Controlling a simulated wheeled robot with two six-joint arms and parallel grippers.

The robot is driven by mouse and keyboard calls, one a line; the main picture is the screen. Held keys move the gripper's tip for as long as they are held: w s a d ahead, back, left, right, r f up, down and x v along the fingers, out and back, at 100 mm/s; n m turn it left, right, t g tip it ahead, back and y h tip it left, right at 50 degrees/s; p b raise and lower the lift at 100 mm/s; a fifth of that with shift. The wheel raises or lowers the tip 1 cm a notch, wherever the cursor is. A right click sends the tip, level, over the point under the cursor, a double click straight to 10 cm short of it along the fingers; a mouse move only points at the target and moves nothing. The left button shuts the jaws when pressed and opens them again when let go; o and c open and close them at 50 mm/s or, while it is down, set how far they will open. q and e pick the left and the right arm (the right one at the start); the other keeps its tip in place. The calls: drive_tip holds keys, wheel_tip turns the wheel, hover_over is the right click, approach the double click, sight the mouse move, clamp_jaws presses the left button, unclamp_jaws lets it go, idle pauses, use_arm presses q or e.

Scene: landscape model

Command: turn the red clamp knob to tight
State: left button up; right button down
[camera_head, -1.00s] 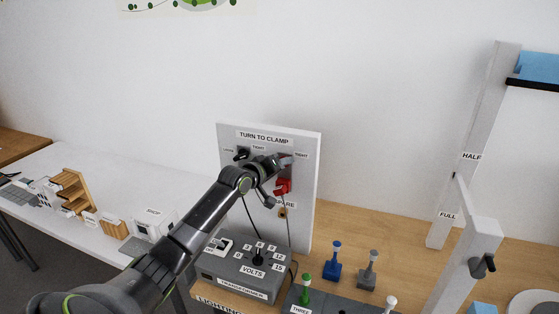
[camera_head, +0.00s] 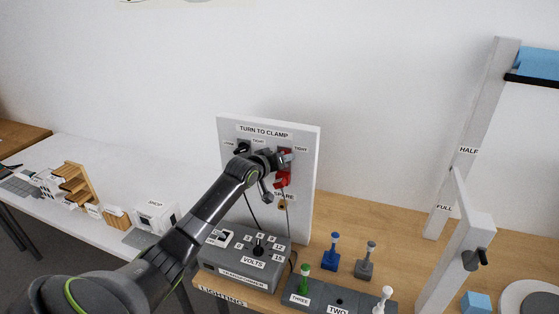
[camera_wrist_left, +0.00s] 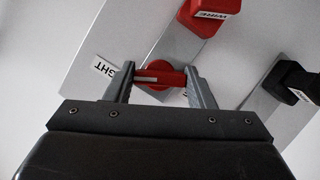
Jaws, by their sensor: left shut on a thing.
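The red clamp knob (camera_wrist_left: 160,77) is on the upright panel (camera_head: 308,200) headed "TURN TO CLAMP". In the left wrist view its bar, with a white mark, lies nearly level between my two fingers. My left gripper (camera_wrist_left: 163,85) is shut on the bar's ends. In the head view the gripper (camera_head: 287,159) is at the panel's upper right and hides most of the knob. A "TIGHT" label (camera_head: 301,149) is just right of it; in the wrist view part of a label (camera_wrist_left: 113,78) is left of the knob. My right gripper is in neither view.
A red "WIRE" plug (camera_wrist_left: 207,14) and a black plug (camera_wrist_left: 294,82) are close to the knob. A black knob (camera_head: 242,148) is at the panel's left. The transformer box (camera_head: 244,265) stands before the panel. Blue (camera_head: 331,252) and grey (camera_head: 366,262) levers stand to the right.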

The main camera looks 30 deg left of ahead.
use_arm(q)
drive_tip(key=shift+f, duration=0.2)
drive_tip(key=o, duration=1)
drive_tip(key=shift+r, duration=0.15)
drive_tip(key=shift+s+r, duration=0.15)
drive_tip(key=shift+s, duration=0.45)
drive_tip(key=shift+b+v, duration=2.2)
drive_tip(key=shift+v, duration=5.9)
drive_tip(key=shift+d, duration=0.15)
